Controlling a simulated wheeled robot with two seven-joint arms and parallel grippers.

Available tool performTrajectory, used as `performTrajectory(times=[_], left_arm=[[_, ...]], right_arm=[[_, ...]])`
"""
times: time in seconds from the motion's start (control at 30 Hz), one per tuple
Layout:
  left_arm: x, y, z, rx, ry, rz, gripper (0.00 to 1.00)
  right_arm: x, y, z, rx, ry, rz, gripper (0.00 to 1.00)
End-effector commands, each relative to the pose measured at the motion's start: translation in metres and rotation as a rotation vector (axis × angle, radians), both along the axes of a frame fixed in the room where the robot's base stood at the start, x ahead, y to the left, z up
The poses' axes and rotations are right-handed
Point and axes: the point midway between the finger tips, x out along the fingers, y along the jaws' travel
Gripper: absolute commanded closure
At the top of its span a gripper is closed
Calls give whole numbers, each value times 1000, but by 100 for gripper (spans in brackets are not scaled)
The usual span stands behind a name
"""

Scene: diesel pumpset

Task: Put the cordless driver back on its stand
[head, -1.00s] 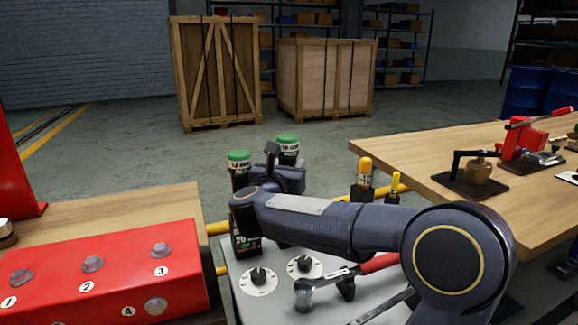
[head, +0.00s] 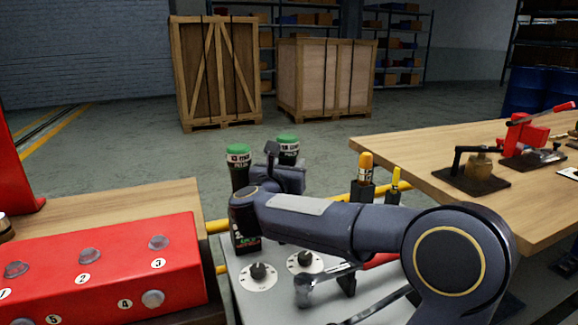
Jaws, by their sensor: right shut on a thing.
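My right arm comes in from the right, and its wrist bends in front of my right gripper (head: 281,173). The gripper is shut, but its fingertips and most of what it holds are hidden behind the wrist. A dark cylinder with a green top (head: 288,148) shows just behind the gripper; I cannot tell whether it is part of the held thing. A similar dark, green-topped cylinder (head: 239,165) stands to its left, partly behind the wrist. I cannot clearly make out the cordless driver's shape or its stand. My left gripper is not in view.
A red box with numbered bolts (head: 110,262) is on the left. Yellow-handled tools (head: 365,165) stand behind my arm. A wooden table (head: 430,165) is at right.

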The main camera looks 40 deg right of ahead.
Motion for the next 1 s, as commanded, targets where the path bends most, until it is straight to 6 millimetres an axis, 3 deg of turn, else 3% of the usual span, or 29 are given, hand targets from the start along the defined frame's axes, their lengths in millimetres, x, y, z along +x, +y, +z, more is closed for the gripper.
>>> performTrajectory(times=[0.4, 0.43, 0.6, 1.0], left_arm=[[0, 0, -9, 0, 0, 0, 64], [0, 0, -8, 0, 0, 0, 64], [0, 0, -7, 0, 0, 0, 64], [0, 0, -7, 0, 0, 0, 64]], right_arm=[[0, 0, -6, -2, -4, 0, 100], [0, 0, -5, -2, -4, 0, 62], [0, 0, -5, -1, -2, 0, 40], [-5, 9, -7, 1, 1, 3, 39]])
